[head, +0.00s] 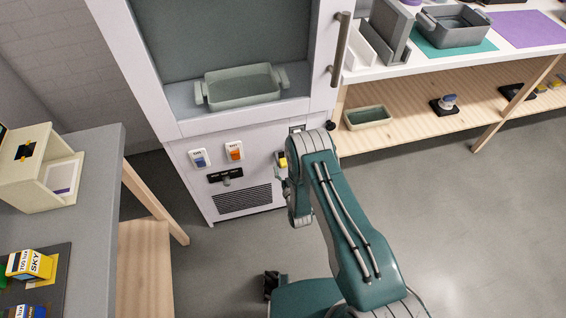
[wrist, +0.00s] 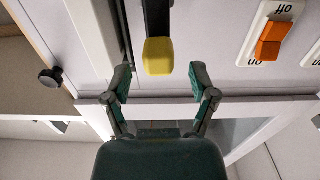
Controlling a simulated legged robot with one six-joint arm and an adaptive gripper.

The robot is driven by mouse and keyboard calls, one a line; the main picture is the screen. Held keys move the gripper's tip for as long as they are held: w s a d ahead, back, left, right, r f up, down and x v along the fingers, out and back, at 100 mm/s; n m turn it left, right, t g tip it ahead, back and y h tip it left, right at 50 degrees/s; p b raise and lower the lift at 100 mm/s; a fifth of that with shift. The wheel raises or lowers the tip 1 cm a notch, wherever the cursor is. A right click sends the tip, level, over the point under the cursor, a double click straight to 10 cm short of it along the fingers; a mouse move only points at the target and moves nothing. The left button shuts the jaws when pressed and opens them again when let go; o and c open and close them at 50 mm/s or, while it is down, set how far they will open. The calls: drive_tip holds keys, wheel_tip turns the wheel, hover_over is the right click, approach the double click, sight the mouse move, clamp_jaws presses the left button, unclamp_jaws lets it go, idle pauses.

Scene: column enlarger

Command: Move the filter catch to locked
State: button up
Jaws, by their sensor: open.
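A black lever with a yellow tip (wrist: 158,57) is on the white cabinet's front, and it looks like the filter catch. No label on it can be read. In the wrist view its yellow end hangs from the top of the picture, just beyond the gap between my fingertips. My gripper (wrist: 160,80) is open and empty, with one finger on each side of the lever's line, and no contact shows. In the head view the yellow tip (head: 283,161) shows small beside my arm, which hides part of that area.
An orange rocker switch (wrist: 270,42) is right of the lever in the wrist view, and a black knob (wrist: 50,77) is left. In the head view a blue switch (head: 199,158) and a black slider (head: 226,177) share the panel. A grey table (head: 95,200) stands left.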

drive_tip(key=shift+x, duration=1.3)
clamp_jaws()
drive_tip(key=shift+d, duration=0.1)
drive_tip(key=w+d+f+m, duration=0.1)
drive_tip(key=d+f+m, duration=0.1)
drive_tip(key=m, duration=0.7)
drive_tip(key=d+f+m, duration=0.3)
drive_tip(key=m, duration=0.6)
drive_tip(key=shift+w+d+f, duration=0.25)
drive_tip(key=shift+w, duration=0.1)
